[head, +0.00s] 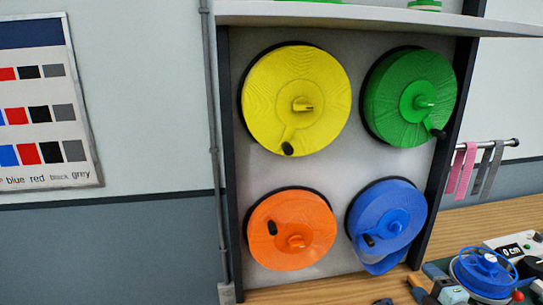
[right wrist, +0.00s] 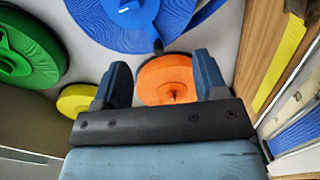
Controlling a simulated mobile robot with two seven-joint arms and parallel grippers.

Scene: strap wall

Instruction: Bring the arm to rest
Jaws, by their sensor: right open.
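My right gripper (right wrist: 160,65) shows in the right wrist view with its two fingers spread apart and nothing between them. The orange reel (right wrist: 153,76) shows beyond the gap between the fingers, apart from them. The blue reel (right wrist: 160,25) is above the fingers in that view. In the head view, only small dark parts show at the bottom edge, and I cannot tell whether they are the gripper. My left gripper is in neither view.
The wall panel (head: 345,165) holds a yellow reel (head: 320,80), a green reel (head: 395,80), an orange reel (head: 315,255) and a blue reel (head: 375,210), each with a crank. A shelf (head: 370,16) juts out above. A blue spool device (head: 487,265) stands on the wooden bench (head: 480,216).

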